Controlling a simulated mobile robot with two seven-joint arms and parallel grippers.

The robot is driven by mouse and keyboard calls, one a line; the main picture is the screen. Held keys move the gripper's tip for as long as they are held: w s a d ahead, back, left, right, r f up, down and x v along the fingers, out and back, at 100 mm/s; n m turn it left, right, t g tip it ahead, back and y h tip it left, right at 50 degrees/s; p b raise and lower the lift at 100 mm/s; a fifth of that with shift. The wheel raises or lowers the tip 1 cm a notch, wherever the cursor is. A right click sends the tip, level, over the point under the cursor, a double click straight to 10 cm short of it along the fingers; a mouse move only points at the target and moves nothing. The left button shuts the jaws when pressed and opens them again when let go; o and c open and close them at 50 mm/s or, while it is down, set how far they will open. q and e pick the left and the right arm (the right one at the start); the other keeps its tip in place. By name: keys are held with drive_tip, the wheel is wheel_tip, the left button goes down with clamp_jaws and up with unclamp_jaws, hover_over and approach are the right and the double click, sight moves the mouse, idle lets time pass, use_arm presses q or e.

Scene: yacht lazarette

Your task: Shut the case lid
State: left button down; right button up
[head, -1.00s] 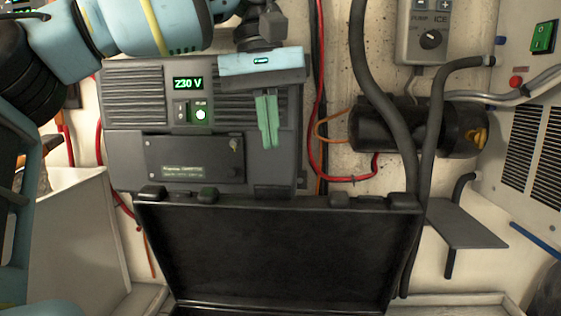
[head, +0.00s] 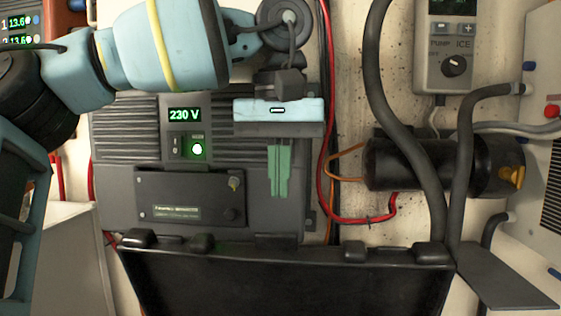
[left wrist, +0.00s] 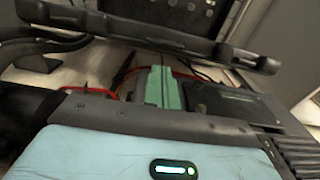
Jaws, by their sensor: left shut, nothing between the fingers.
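The black case lid (head: 290,285) stands raised at the bottom of the head view, its dark inner face showing and blocky latches along its top edge. The rest of the case is out of the head view. A dark bar with blocky ends, which looks like the lid's edge (left wrist: 140,35), crosses the top of the left wrist view. My left gripper (head: 279,192) points down, its green fingers together and empty, just above the lid's top edge in the picture and apart from it. The fingers also show in the left wrist view (left wrist: 161,85). My right gripper is not in view.
A grey inverter box (head: 120,175) reading 230 V is on the wall behind my left gripper. Thick dark hoses (head: 405,150), a red cable (head: 325,150) and a black cylinder (head: 415,165) are to the right. A grey shelf plate (head: 505,280) sits at lower right.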

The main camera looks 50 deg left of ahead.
use_arm(q)
drive_tip(key=shift+a+f, duration=0.1)
drive_tip(key=shift+f, duration=2.75)
